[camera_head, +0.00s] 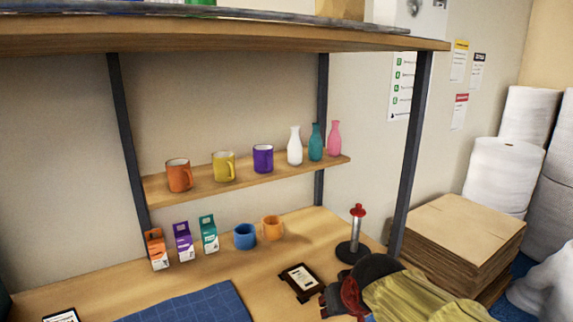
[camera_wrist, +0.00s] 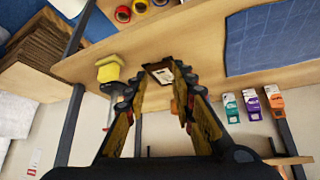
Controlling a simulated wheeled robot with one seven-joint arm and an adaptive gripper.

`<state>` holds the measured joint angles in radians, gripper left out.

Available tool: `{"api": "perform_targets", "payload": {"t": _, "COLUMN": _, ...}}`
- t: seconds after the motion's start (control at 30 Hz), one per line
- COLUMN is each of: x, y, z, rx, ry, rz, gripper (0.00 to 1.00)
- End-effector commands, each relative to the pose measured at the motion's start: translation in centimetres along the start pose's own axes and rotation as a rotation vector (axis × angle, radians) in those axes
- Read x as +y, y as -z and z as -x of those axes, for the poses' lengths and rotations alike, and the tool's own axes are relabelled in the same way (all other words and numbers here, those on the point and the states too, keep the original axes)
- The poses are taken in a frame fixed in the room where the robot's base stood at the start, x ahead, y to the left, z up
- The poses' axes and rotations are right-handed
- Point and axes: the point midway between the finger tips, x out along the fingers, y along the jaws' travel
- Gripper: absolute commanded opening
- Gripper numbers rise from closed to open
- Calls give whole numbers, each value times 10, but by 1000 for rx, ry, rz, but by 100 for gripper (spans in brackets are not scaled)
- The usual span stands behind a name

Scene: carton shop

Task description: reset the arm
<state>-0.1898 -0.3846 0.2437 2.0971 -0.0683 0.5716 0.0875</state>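My gripper (camera_wrist: 161,84) fills the middle of the wrist view, its dark, yellow-brown fingers apart with nothing held between them. The wrist view is upside down to the head view. Beyond the fingers, a small dark-framed card (camera_wrist: 158,73) lies on the table; the head view also shows it (camera_head: 301,280). An olive, dark and red shape at the lower right of the head view appears to be my arm end, partly cut off by the frame edge. It lies to the right of the framed card in that view.
A red-topped post (camera_head: 356,232) stands on the wooden table behind the arm. Mugs and vases line the shelf (camera_head: 210,193) above. A blue mat (camera_head: 190,304) lies in front. Flat cardboard (camera_head: 462,238) is stacked at right.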

Motion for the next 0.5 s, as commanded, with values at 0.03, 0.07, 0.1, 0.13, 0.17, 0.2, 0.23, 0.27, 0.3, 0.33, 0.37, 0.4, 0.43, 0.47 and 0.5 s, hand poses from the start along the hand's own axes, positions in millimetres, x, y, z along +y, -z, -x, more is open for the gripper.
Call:
{"api": "perform_targets", "payload": {"t": 0.03, "x": 8, "y": -30, "z": 16, "rx": -60, "ry": -8, "rz": 4, "gripper": 25}}
{"api": "perform_targets", "payload": {"t": 0.07, "x": 11, "y": -49, "z": 23, "rx": -97, "ry": -10, "rz": 8, "gripper": 25}}
{"api": "perform_targets", "payload": {"t": 0.1, "x": 15, "y": -73, "z": 34, "rx": -143, "ry": -11, "rz": 9, "gripper": 25}}
{"api": "perform_targets", "payload": {"t": 0.13, "x": 18, "y": -91, "z": 42, "rx": -175, "ry": -12, "rz": 8, "gripper": 25}}
{"api": "perform_targets", "payload": {"t": 0.17, "x": 20, "y": -108, "z": 51, "rx": -204, "ry": -13, "rz": 4, "gripper": 25}}
{"api": "perform_targets", "payload": {"t": 0.2, "x": 23, "y": -130, "z": 63, "rx": -238, "ry": -13, "rz": -6, "gripper": 25}}
{"api": "perform_targets", "payload": {"t": 0.23, "x": 25, "y": -146, "z": 73, "rx": -256, "ry": -14, "rz": -20, "gripper": 25}}
{"api": "perform_targets", "payload": {"t": 0.27, "x": 27, "y": -159, "z": 82, "rx": -266, "ry": -15, "rz": -35, "gripper": 25}}
{"api": "perform_targets", "payload": {"t": 0.3, "x": 30, "y": -171, "z": 91, "rx": -261, "ry": -19, "rz": -53, "gripper": 25}}
{"api": "perform_targets", "payload": {"t": 0.33, "x": 32, "y": -175, "z": 97, "rx": -247, "ry": -23, "rz": -65, "gripper": 25}}
{"api": "perform_targets", "payload": {"t": 0.37, "x": 34, "y": -178, "z": 102, "rx": -231, "ry": -27, "rz": -74, "gripper": 25}}
{"api": "perform_targets", "payload": {"t": 0.4, "x": 37, "y": -180, "z": 110, "rx": -211, "ry": -33, "rz": -86, "gripper": 25}}
{"api": "perform_targets", "payload": {"t": 0.43, "x": 39, "y": -179, "z": 115, "rx": -195, "ry": -38, "rz": -93, "gripper": 25}}
{"api": "perform_targets", "payload": {"t": 0.47, "x": 41, "y": -177, "z": 120, "rx": -177, "ry": -43, "rz": -99, "gripper": 25}}
{"api": "perform_targets", "payload": {"t": 0.5, "x": 43, "y": -173, "z": 128, "rx": -155, "ry": -49, "rz": -107, "gripper": 25}}
